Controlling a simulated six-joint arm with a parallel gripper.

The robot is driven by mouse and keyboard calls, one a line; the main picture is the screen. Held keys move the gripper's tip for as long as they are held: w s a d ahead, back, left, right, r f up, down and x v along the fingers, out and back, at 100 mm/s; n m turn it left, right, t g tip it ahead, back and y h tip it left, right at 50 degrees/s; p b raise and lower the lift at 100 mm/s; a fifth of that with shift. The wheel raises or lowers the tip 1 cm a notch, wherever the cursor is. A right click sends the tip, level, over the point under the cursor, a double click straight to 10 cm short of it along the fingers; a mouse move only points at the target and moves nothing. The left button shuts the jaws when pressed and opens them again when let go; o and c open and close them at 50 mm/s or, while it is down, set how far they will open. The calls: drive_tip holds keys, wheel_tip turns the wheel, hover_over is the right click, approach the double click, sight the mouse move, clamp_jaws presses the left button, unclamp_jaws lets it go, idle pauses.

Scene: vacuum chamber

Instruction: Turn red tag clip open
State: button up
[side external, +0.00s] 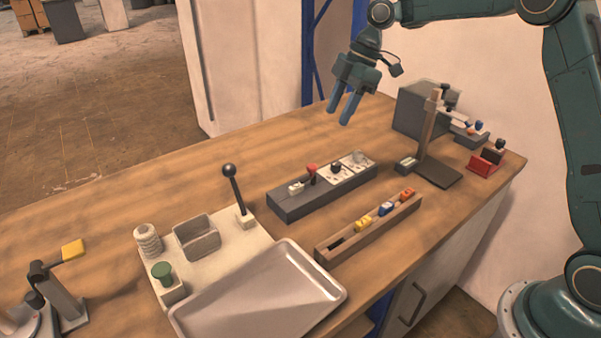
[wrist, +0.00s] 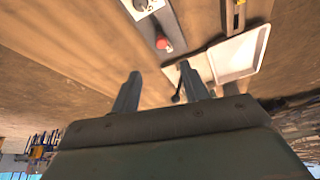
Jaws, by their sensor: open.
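My gripper (side external: 339,115) is open and empty, held above the back of the bench with its fingers pointing down. In the wrist view its two fingers (wrist: 160,78) stand apart with nothing between them. A small red-topped part (side external: 311,168) stands on a long dark grey block below and left of my gripper. A red part also shows in the wrist view (wrist: 164,45), beyond the fingertips. A red-orange piece (side external: 406,194) sits at the right end of a wooden rack (side external: 340,255). I cannot tell which of these is the red tag clip.
The dark block (side external: 292,206) also carries a black knob (side external: 336,167) and white plates. A post stand (side external: 432,140) and a red bracket (side external: 482,166) are at right. A tall black-knobbed lever (side external: 229,172) and metal tray (side external: 262,300) are in front.

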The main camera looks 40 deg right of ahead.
sight(315, 164)
drive_tip(key=shift+f, duration=0.1)
drive_tip(key=x, duration=1.3)
drive_tip(key=shift+a+f, duration=0.1)
drive_tip(key=shift+f, duration=0.15)
clamp_jaws()
